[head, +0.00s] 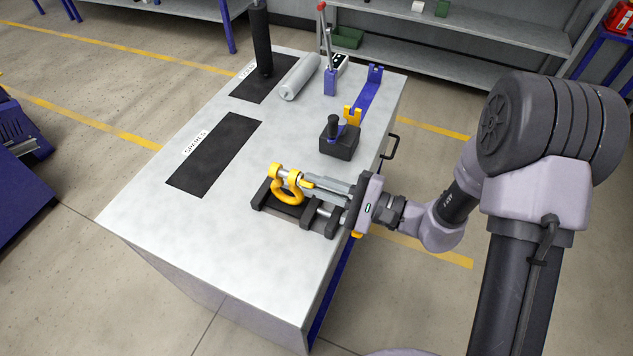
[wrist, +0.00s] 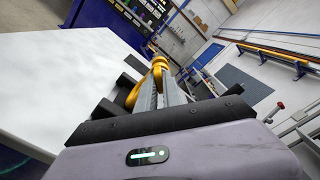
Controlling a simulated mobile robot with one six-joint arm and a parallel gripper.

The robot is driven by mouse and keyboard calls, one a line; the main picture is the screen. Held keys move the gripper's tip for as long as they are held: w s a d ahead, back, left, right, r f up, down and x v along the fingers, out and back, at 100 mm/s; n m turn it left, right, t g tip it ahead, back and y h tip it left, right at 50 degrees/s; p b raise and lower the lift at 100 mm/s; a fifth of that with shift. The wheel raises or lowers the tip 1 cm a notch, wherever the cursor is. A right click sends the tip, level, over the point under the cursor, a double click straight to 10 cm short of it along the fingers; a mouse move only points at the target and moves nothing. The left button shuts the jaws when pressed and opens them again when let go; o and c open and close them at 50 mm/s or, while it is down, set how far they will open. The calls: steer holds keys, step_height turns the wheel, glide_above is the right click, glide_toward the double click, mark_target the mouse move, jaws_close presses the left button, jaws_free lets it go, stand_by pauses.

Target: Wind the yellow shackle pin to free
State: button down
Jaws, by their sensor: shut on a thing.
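The yellow shackle (head: 287,196) sits in a dark cradle (head: 261,196) on the bench top, its bow toward the front. The head of the yellow shackle pin (head: 307,185) shows at the shackle's right side. My gripper (head: 313,184) reaches in from the right, its long grey fingers lying above the cradle and shut on the pin head. In the wrist view the yellow pin (wrist: 158,66) shows at the ends of the fingers, with the shackle bow (wrist: 133,96) behind them on the left. The fingers hide part of the pin, and its thread cannot be seen.
A black block with a knob (head: 339,142) stands behind the cradle. Farther back are a blue and yellow bracket (head: 368,96), a grey cylinder (head: 300,77) and an upright lever (head: 329,60). A dark mat (head: 214,152) lies at left; the bench front is clear.

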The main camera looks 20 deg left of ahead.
steer(key=n, duration=0.5)
steer(key=c, duration=1.4)
jaws_free()
steer(key=shift+c, duration=0.2)
steer(key=s+d+p, duration=0.1)
steer(key=d+p, duration=0.3)
steer(key=d, duration=1.3)
steer(key=shift+s+d, duration=0.2)
